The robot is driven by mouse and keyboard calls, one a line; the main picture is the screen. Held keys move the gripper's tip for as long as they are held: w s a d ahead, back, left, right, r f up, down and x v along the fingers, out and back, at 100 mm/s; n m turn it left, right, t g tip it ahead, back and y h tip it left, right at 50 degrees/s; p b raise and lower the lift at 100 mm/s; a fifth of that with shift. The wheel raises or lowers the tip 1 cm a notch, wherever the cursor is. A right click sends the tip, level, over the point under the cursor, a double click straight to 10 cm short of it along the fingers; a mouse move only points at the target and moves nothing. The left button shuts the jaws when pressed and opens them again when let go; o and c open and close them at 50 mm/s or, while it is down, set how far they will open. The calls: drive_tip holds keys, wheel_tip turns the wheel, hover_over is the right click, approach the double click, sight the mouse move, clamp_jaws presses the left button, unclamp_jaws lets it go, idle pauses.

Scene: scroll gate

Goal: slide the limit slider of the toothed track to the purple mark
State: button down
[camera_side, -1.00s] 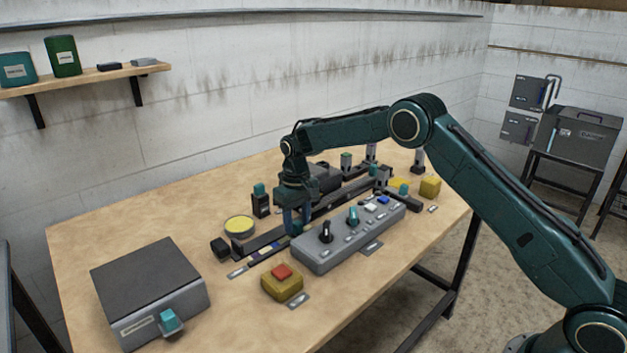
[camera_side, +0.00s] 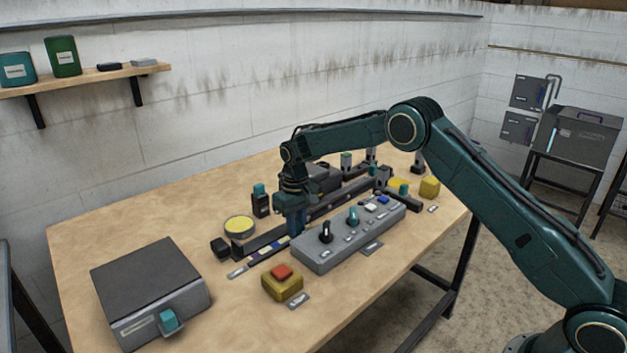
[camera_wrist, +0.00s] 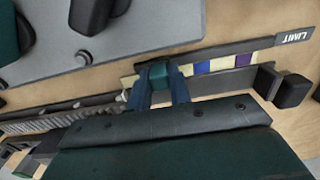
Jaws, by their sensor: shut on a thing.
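My gripper (camera_wrist: 161,88) is shut on the teal limit slider (camera_wrist: 160,74), with one dark blue finger on each side of it. The slider stands on the toothed track's flat mark strip (camera_wrist: 262,50). To the right of the slider in the wrist view, the strip shows pale, blue and yellowish marks, then the purple mark (camera_wrist: 243,59) closer to the LIMIT label (camera_wrist: 293,36). The slider is apart from the purple mark, with the other marks between. In the side view my gripper (camera_side: 296,232) reaches down to the strip and hides the slider.
A grey control box (camera_side: 335,245) with black and teal knobs stands close beside the strip. A yellow box with a red button (camera_side: 282,280) sits near the strip's near end. A yellow round pad (camera_side: 240,226) and a teal-topped post (camera_side: 260,200) stand behind the track.

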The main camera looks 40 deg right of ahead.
drive_tip(key=a, duration=1.2)
drive_tip(key=shift+a, duration=0.2)
drive_tip(key=c, duration=1.5)
unclamp_jaws()
drive_tip(key=shift+a, duration=0.1)
drive_tip(key=shift+o, duration=1.1)
drive_tip(key=shift+r, duration=0.1)
wheel_tip(320, 180, up, 14)
